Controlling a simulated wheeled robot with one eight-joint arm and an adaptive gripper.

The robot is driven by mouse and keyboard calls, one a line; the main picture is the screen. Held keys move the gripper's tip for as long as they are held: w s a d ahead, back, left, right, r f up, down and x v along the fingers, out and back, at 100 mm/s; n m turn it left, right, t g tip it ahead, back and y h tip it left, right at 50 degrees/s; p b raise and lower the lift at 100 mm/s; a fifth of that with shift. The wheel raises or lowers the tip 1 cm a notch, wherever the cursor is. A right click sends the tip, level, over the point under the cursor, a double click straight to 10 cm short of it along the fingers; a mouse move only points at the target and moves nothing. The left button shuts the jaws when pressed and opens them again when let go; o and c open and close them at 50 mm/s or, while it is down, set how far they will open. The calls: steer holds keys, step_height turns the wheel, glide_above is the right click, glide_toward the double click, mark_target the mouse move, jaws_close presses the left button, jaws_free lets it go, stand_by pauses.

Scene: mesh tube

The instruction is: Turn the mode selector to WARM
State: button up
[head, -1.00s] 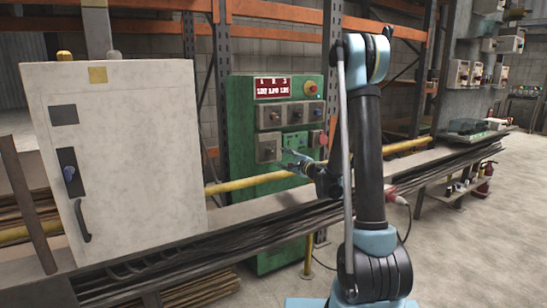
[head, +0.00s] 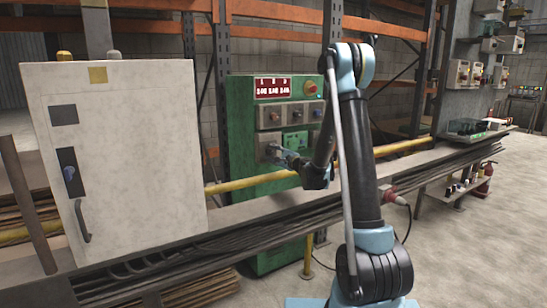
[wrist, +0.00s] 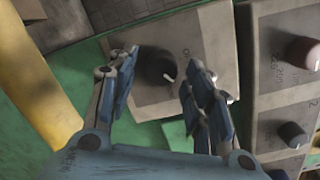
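A grey box on the green cabinet carries a dark round knob (wrist: 155,66) with a white pointer mark, seen in the wrist view. The mark points toward the lower right of that picture. Small lettering beside the knob is not fully legible, so I cannot confirm that this is the mode selector or read WARM. My gripper (wrist: 160,64) is open, with one finger on each side of the knob and visible gaps between. In the head view my gripper (head: 276,152) is at the lower left grey box (head: 267,142) and hides part of its front.
The green cabinet (head: 242,115) has a red display (head: 272,88) and a red button (head: 310,87). In the wrist view, a reddish knob (wrist: 303,53) and a dark blue knob (wrist: 292,134) sit to the right. A yellow pipe (head: 240,183) runs below; a white cabinet (head: 130,150) stands left.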

steer(key=c, duration=0.8)
steer(key=shift+n, duration=1.1)
steer(key=shift+s, duration=0.1)
steer(key=o, duration=1.1)
steer(key=shift+d, duration=0.1)
steer(key=v, duration=1.1)
steer(key=shift+s+d+r, duration=0.1)
steer(key=shift+s+d, duration=0.15)
steer(key=shift+s, duration=0.05)
